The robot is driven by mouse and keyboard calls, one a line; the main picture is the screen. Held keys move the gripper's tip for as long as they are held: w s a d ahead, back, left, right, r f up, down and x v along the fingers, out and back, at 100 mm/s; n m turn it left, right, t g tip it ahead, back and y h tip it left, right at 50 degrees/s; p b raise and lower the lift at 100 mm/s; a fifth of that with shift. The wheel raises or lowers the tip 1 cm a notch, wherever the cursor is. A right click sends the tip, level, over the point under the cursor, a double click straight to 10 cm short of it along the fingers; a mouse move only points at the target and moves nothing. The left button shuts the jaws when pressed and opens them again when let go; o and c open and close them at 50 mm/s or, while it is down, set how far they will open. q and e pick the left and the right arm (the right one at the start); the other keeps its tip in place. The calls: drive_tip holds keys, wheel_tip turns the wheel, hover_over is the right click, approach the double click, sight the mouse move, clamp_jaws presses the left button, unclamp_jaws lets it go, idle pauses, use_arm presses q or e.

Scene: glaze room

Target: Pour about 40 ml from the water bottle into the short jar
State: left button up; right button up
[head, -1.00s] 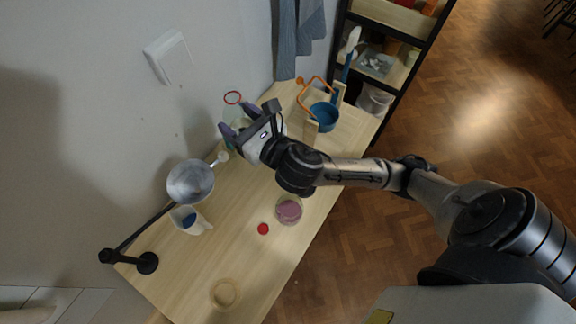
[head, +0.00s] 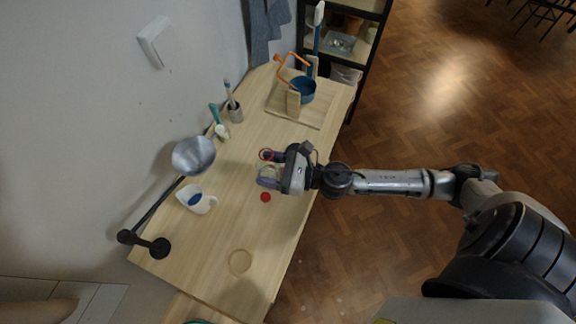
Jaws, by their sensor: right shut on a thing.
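My right gripper (head: 269,169) is over the work table, left of its right edge. It is shut on a clear thing with a red ring (head: 265,155), which seems to be the water bottle (head: 268,168). Fingers hide much of it, and I cannot tell its tilt or water level. The round jar with pink contents, seen earlier beside the red disc (head: 265,197), is not clearly visible now. My right gripper seems to cover its place. I cannot tell whether the bottle touches it. My left gripper is not in view.
A white jug (head: 195,199) and a lamp with a metal shade (head: 193,155) stand at the table's left. A shallow wooden ring (head: 239,262) is nearer. A blue pot (head: 303,89) stands on a wooden stand at the back. The near-middle table (head: 215,240) is clear.

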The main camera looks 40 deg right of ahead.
drive_tip(key=shift+s+f+n+g+y, duration=0.5)
drive_tip(key=shift+s+f+y, duration=0.2)
drive_tip(key=shift+s+f, duration=0.35)
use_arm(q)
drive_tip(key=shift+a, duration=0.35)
use_arm(e)
drive_tip(key=shift+s+f, duration=0.25)
drive_tip(key=shift+f, duration=0.3)
drive_tip(key=shift+f, duration=0.1)
